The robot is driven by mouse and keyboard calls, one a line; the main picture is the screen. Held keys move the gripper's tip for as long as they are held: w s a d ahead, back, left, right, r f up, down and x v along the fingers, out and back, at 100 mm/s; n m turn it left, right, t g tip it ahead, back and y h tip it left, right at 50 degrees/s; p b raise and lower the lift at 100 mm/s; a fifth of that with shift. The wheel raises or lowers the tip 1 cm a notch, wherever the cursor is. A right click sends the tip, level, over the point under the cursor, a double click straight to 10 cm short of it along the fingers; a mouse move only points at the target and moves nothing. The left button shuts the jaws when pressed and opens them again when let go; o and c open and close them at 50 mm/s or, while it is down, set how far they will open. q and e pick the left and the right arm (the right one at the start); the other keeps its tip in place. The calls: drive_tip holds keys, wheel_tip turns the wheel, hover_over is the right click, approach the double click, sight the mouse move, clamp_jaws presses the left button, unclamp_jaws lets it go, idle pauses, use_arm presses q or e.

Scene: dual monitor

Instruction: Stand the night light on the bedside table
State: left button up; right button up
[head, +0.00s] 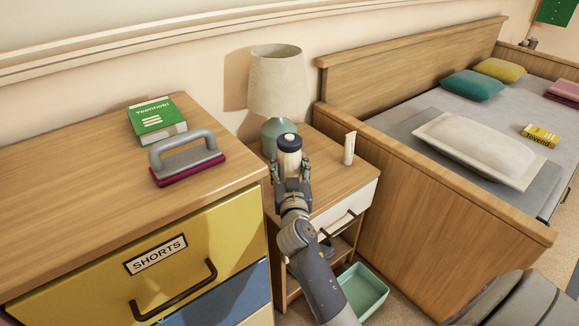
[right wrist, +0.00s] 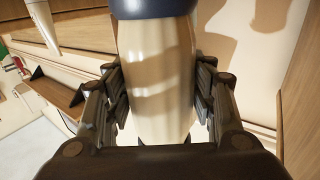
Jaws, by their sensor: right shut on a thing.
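The night light (head: 289,158) has a cream body and a dark blue cap, and it is upright. My right gripper (head: 291,172) is shut on it, with a finger on either side of the body. In the right wrist view the night light (right wrist: 157,75) fills the middle between the fingers (right wrist: 158,95). In the head view it appears over the bedside table (head: 335,182), in front of the lamp; its bottom is hidden by my gripper, so I cannot tell whether it touches the top. My left gripper is not in view.
A lamp (head: 277,82) with a teal base stands at the table's back left, and a white tube (head: 349,148) stands to the right. The dresser (head: 70,185) is at left, the bed (head: 450,190) at right. A green bin (head: 362,290) is on the floor.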

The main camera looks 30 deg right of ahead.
drive_tip(key=o, duration=1.3)
drive_tip(key=shift+f, duration=0.1)
drive_tip(key=shift+c, duration=0.2)
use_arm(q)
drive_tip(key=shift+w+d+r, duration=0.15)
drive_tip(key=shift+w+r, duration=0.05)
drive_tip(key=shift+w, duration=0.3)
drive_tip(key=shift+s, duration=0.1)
